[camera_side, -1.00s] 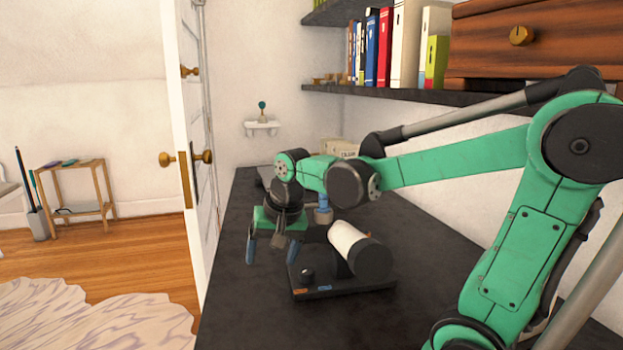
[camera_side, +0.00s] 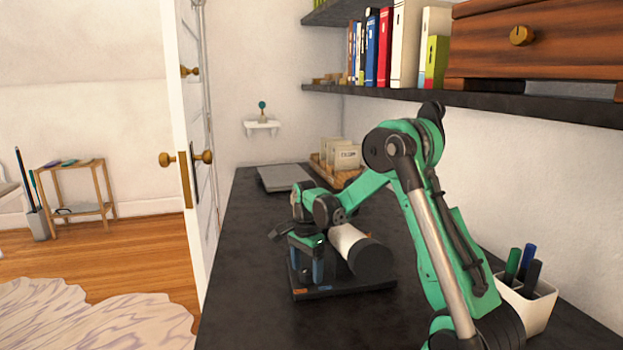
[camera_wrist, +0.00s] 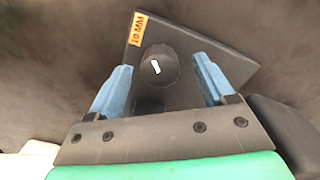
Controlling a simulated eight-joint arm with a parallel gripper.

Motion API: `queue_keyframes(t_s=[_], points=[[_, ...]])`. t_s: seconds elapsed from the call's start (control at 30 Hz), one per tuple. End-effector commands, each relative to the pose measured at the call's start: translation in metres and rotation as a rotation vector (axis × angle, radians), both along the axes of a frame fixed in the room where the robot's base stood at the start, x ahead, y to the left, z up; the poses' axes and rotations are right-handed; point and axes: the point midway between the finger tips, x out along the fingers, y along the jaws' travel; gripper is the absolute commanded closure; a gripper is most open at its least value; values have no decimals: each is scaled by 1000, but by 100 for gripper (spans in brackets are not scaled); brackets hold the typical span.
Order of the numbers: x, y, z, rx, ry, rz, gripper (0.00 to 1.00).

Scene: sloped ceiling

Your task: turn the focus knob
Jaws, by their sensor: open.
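The focus knob (camera_wrist: 158,68) is a round black dial with a short white mark. It sits on a dark base plate (camera_wrist: 180,98) near an orange "10 MM" label (camera_wrist: 138,29). My gripper (camera_wrist: 162,70) is open, with one blue finger on each side of the knob and a visible gap on both sides. In the side view my gripper (camera_side: 308,278) points down at the left end of the base plate (camera_side: 345,289), its fingers partly hiding the knob. A white cylinder with a black end (camera_side: 352,243) is mounted above the plate.
A white cup with pens (camera_side: 526,300) stands at the right. A wooden card holder (camera_side: 327,172) and a flat grey object (camera_side: 284,178) lie at the back. A shelf (camera_side: 450,97) with books overhangs the right side. The dark counter (camera_side: 240,255) is clear left of the device.

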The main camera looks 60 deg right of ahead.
Motion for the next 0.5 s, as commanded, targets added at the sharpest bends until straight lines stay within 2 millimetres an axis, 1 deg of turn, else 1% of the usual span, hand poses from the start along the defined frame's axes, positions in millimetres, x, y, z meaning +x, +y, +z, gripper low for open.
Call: queue_keyframes(t_s=[0.1,0.3,0.37,0.4,0.47,0.5], points=[[0,0,-4,0,0,1,24],[0,0,-4,0,-1,2,24],[0,0,-4,0,-1,2,42],[0,0,-4,0,-1,2,53],[0,0,-4,0,-1,2,70],[0,0,-4,0,-1,2,81]])
